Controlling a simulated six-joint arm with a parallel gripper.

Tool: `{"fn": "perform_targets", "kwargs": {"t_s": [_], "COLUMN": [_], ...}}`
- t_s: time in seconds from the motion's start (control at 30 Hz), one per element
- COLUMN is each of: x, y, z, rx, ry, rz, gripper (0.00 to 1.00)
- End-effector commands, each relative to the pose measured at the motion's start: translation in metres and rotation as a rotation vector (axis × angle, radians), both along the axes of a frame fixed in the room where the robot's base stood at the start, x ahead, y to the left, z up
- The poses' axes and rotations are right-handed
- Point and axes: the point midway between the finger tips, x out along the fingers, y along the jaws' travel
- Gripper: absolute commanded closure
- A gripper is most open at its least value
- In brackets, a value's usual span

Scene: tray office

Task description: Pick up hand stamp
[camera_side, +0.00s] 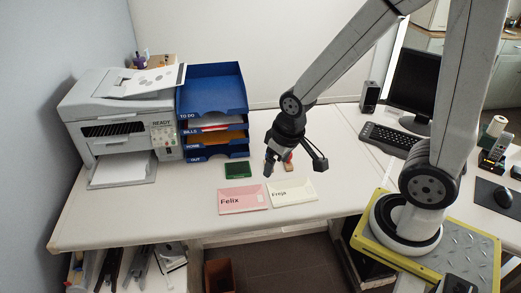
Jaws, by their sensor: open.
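My gripper (294,166) is open, with its two fingers spread and pointing down over the desk. A small object with red and tan parts (289,166) shows between the fingers and looks like the hand stamp. Part of it is hidden behind my gripper, and I cannot tell whether the fingers touch it. It stands on the white desk just behind the envelopes.
A green pad (238,170) lies left of my gripper. A pink envelope marked Felix (243,199) and a cream one marked Freja (293,194) lie in front. Blue letter trays (212,97) and a printer (118,125) stand at left, a keyboard (391,139) at right.

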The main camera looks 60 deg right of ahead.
Motion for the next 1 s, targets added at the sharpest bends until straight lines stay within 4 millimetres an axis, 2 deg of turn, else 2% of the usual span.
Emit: {"fn": "perform_targets", "kwargs": {"t_s": [0.27,0.47,0.7,1.0], "x": [0.051,0.093,0.134,0.171], "y": [-0.027,-0.056,-0.098,-0.156], "z": [-0.009,-0.024,-0.05,-0.094], "rx": [0.033,0.062,0.094,0.128], "ry": [0.034,0.061,0.092,0.127], "rz": [-0.224,-0.433,-0.684,-0.996], "gripper": [0.16,0.16,0.16,0.16]}}
